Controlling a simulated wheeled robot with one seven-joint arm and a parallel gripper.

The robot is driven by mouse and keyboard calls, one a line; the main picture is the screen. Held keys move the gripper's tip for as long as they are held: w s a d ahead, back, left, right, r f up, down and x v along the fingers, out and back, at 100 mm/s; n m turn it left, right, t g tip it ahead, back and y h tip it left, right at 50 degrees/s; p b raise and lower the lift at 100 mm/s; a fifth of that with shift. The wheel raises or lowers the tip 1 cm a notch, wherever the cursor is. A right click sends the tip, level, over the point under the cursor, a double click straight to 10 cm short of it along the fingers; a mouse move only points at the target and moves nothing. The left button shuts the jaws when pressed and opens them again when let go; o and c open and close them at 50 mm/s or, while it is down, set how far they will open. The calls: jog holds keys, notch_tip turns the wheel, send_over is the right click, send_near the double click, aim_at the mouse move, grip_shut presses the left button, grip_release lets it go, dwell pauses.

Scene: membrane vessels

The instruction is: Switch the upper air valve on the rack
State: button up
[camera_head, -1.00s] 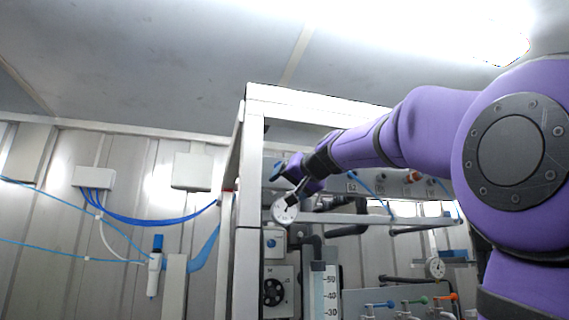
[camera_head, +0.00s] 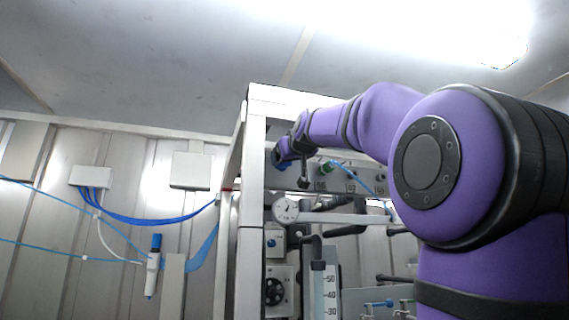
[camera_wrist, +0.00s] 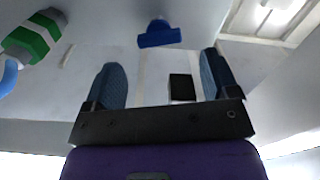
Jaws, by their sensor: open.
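The blue valve handle (camera_wrist: 159,34) shows in the wrist view on a grey panel, at the top middle, ahead of and between my fingers. My gripper (camera_wrist: 161,72) is open, with its two dark blue fingers apart and nothing between them. The handle looks beyond the fingertips, apart from them. In the head view my gripper (camera_head: 280,156) is at the upper left of the rack panel. There I cannot tell the handle apart from my fingers.
A green and grey fitting (camera_wrist: 35,38) with a blue hose lies left of my fingers in the wrist view. The white rack post (camera_head: 252,180) stands close left of my gripper. A round gauge (camera_head: 286,209) and a horizontal rail are below.

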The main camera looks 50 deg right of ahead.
aim_at(283, 165)
jog(key=shift+x, duration=2.35)
jog(key=c, duration=0.9)
